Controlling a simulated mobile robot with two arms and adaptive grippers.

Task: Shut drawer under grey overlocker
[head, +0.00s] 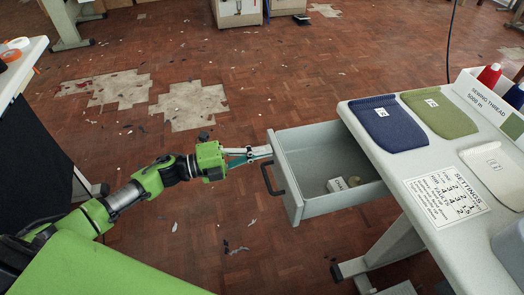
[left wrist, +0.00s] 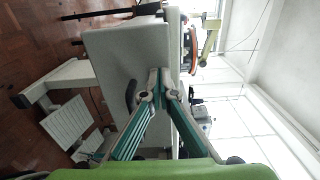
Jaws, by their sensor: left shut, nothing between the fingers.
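The grey drawer (head: 287,190) stands pulled out from under the light-grey worktable (head: 455,225) in the head view. Its dark handle (head: 268,180) is on the front panel, which also fills the middle of the left wrist view (left wrist: 115,55). My left gripper (head: 268,153) is shut and empty, its fingertips at the drawer front, beyond the handle. Whether they touch the panel I cannot tell. In the left wrist view the closed fingertips (left wrist: 165,72) overlap the panel beside the handle (left wrist: 130,95). I cannot make out the overlocker clearly. My right gripper is not in view.
A small white box (head: 338,184) and a beige round item lie in the drawer. Blue (head: 388,122) and green (head: 440,110) pockets, a settings sheet (head: 446,195) and thread spools (head: 489,76) are on the tabletop. Another table (head: 22,68) stands at left. The floor before the drawer is open.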

